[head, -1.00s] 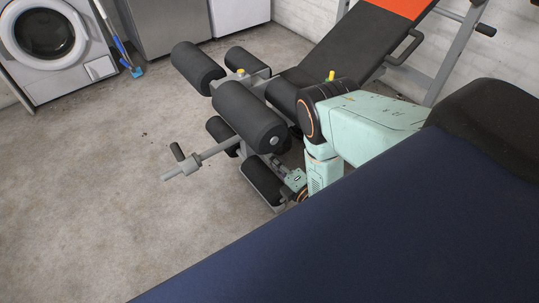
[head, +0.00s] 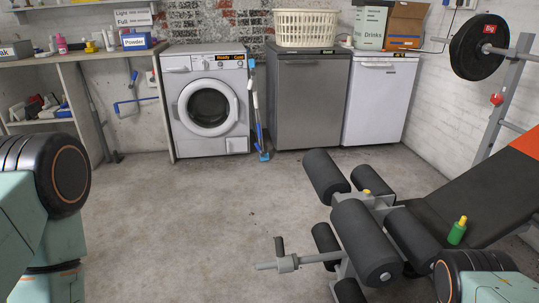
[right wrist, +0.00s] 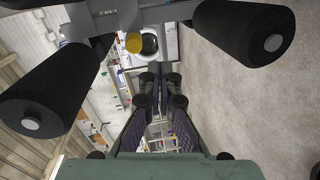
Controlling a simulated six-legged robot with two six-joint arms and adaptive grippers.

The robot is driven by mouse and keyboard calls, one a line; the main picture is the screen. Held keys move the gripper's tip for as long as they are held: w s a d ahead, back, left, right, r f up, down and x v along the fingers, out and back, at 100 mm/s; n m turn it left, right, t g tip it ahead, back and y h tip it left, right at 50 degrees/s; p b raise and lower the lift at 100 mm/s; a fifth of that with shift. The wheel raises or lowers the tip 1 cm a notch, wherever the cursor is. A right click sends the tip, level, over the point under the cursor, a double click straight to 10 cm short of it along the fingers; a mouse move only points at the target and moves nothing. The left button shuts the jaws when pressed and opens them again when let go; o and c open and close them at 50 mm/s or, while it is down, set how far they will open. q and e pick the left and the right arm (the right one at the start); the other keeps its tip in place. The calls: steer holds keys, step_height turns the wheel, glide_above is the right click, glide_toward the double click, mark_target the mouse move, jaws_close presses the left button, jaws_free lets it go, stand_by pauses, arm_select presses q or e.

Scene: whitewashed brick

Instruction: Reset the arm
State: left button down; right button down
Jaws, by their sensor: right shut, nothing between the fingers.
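My right gripper (right wrist: 159,74) shows in the right wrist view with its two dark fingers together and nothing between them. Black foam rollers of the weight bench (head: 365,240) are close by it, at the upper left and upper right of that view (right wrist: 244,32). In the head view my right arm comes in at the bottom right, in front of the bench, and its gripper is out of sight. My left arm stands at the left edge of the head view, and the left gripper is outside the picture.
A washing machine (head: 207,105), a grey cabinet (head: 308,100) and a white fridge (head: 378,103) line the back wall. A shelf (head: 75,60) stands at the left. A green bottle (head: 457,232) is on the bench seat. The concrete floor (head: 190,220) in the middle is clear.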

steer(key=s+f+m+g+h, duration=0.1)
steer(key=s+f+m+g, duration=0.3)
steer(key=s+f+m, duration=0.15)
steer(key=s+a+m+g+p, duration=0.5)
steer(key=s+m+g, duration=0.4)
steer(key=s, duration=0.5)
steer(key=s+a+r+m+g+p, duration=0.25)
steer(key=s+r, duration=0.35)
steer(key=r, duration=0.3)
step_height(320, 180, up, 10)
steer(key=w+a+g+p, duration=0.1)
steer(key=p, duration=0.1)
steer(key=shift+a+f+m+p, duration=0.15)
steer(key=shift+a+m+p, duration=0.05)
steer(key=shift+m+p, duration=0.1)
